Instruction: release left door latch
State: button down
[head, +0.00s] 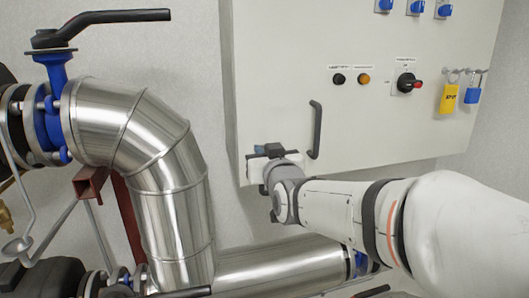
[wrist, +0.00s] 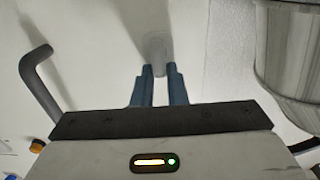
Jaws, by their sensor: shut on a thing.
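The left door latch (wrist: 157,46) is a small grey knob on the pale cabinet door, seen in the wrist view just past my fingertips. My gripper (wrist: 159,72) has its two blue-grey fingers close together on the near end of the latch, shut on it. In the head view my gripper (head: 264,152) is at the lower left corner of the cabinet door (head: 275,60), and it hides the latch there. Whether the latch is turned cannot be told.
A dark door handle (head: 316,130) stands out just right of my gripper. A large silver pipe (head: 165,170) runs close on the left and below the cabinet.

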jog(key=n+b, duration=0.1)
jog(key=n, duration=0.3)
jog(key=a+n+b, duration=0.1)
jog(key=n, duration=0.4)
jog(key=f+n+b, duration=0.1)
jog(key=n+b, duration=0.1)
jog(key=n, duration=0.2)
jog(key=shift+s+a+f, duration=0.1)
jog(key=shift+s+a, duration=0.1)
jog(key=shift+a, duration=0.15)
jog(key=shift+f+n, duration=0.2)
jog(key=shift+n, duration=1)
jog(key=shift+f+n, duration=0.15)
jog(key=shift+n, duration=1.05)
jog(key=c, duration=1.5)
grip_release()
jog(key=shift+o, duration=0.2)
